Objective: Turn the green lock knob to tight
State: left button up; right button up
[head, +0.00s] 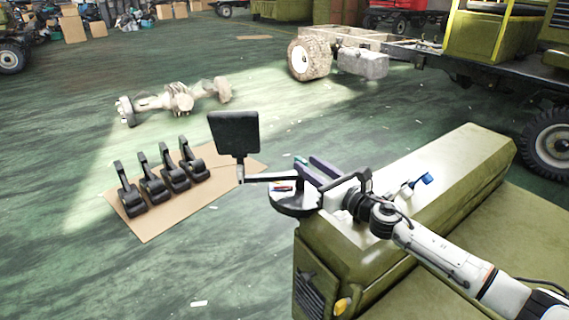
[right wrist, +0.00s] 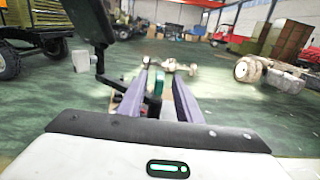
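The green lock knob (right wrist: 153,104) shows in the right wrist view between the two purple fingers of my right gripper (right wrist: 161,75), nearer the left finger. A gap shows between the fingers, and I cannot tell whether either touches the knob. In the head view a small teal part, likely the knob (head: 300,163), shows beside my right gripper (head: 313,170), over the corner of the olive-green hood. A black square panel (head: 235,132) stands on a dark arm just left of the gripper. My left gripper is in neither view.
The olive hood (head: 450,165) lies under my right arm, with a blue-tipped item (head: 426,179) on it. Cardboard (head: 160,225) with several black pedal-like parts lies on the floor at left. An axle (head: 180,98) and a chassis frame (head: 355,55) are farther back.

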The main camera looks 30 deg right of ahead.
jog(key=shift+w+f, duration=0.25)
jog(key=shift+f, duration=0.3)
jog(key=shift+w+r, duration=0.15)
jog(key=shift+w, duration=0.45)
jog(key=shift+w+a, duration=0.15)
jog(key=shift+w, duration=1.45)
jog(key=shift+w+a, duration=0.15)
jog(key=shift+w, duration=1.4)
grip_shut()
